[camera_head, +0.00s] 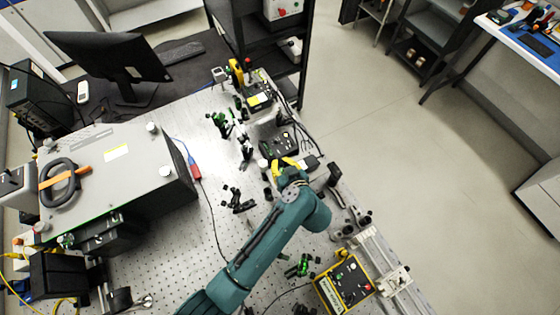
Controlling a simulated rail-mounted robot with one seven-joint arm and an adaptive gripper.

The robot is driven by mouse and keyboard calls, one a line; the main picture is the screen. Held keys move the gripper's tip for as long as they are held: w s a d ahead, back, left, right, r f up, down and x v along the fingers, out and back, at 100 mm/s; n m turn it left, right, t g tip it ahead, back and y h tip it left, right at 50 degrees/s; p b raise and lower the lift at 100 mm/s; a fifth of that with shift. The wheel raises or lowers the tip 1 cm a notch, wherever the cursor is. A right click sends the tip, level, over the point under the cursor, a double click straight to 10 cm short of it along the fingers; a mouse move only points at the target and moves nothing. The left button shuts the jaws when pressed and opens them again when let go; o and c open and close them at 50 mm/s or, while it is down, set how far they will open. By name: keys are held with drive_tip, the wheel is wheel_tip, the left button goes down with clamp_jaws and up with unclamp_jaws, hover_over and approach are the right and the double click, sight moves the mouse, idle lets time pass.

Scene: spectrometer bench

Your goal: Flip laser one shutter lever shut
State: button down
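My teal arm reaches up from the bottom edge, and its end is over the right part of the perforated optical table (225,235). My gripper (287,163) is small and partly hidden by the wrist; yellow parts show there, but its opening is unclear. A black box (279,146) lies just beyond it. Another black unit with a yellow label (258,99) stands farther back, near a yellow part (236,70). I cannot tell which unit is laser one. No shutter lever can be made out, so its position is unclear.
Green and black optic mounts (220,123) stand left of the black box. A large grey instrument case (118,170) fills the table's left side. A yellow-edged control box (343,284) sits front right. Cables run along the table's right edge. Open floor lies to the right.

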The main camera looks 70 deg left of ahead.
drive_tip(key=shift+w+r+y+b, duration=0.1)
drive_tip(key=shift+r+y+b, duration=0.05)
drive_tip(key=shift+y+b, duration=0.15)
drive_tip(key=c, duration=1)
unclamp_jaws()
drive_tip(key=shift+d, duration=0.15)
drive_tip(key=shift+c, duration=0.2)
drive_tip(key=shift+d, duration=0.1)
drive_tip(key=v, duration=1.1)
drive_tip(key=shift+d, duration=0.4)
drive_tip(key=shift+r, duration=0.1)
